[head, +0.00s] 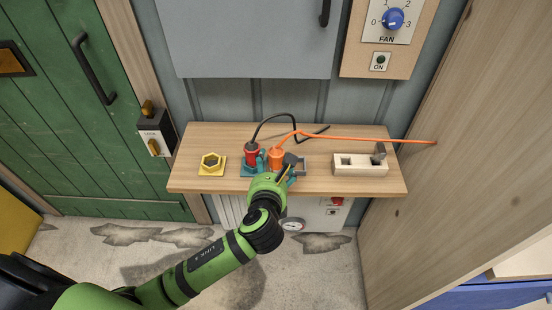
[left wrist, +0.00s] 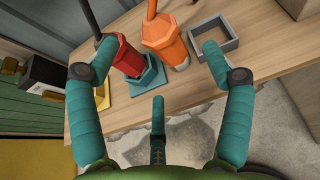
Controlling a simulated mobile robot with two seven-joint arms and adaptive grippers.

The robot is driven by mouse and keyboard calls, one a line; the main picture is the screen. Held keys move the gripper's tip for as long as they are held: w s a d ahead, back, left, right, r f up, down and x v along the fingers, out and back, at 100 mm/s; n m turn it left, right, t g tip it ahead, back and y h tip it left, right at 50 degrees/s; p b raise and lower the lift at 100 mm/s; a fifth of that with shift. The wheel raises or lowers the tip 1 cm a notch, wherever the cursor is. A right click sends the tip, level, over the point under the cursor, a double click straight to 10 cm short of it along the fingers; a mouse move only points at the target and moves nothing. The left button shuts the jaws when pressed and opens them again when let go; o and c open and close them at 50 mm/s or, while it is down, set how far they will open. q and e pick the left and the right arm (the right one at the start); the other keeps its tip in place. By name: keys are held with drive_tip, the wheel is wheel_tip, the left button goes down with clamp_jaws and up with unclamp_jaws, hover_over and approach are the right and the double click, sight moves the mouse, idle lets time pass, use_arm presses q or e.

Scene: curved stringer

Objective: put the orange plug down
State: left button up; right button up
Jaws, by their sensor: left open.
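The orange plug (head: 276,155) is at the wooden shelf, right of the red plug (head: 252,154). In the left wrist view the orange plug (left wrist: 165,42) looks tilted, its grey lower end showing beside the teal hexagonal socket; whether it touches the shelf is unclear. The red plug (left wrist: 127,58) sits in that socket. A grey square frame (left wrist: 214,40) lies just right of the orange plug. My left gripper (head: 276,170) is open at the shelf's front; in the wrist view its spread teal fingers (left wrist: 158,47) are either side of the plugs, not closed on them. My right gripper is not in view.
The shelf (head: 320,182) also carries a yellow hexagonal socket (head: 212,164) at left and a pale block (head: 360,165) with a grey peg at right. The orange cable (head: 360,138) runs to the right-hand wooden wall. A black cable (head: 284,115) arches behind the plugs.

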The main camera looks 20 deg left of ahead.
sight(272, 161)
use_arm(q)
drive_tip(key=x, duration=0.5)
drive_tip(key=shift+a+f, duration=0.1)
drive_tip(key=shift+a, duration=0.05)
drive_tip(key=shift+s, duration=0.1)
drive_tip(key=c, duration=1.3)
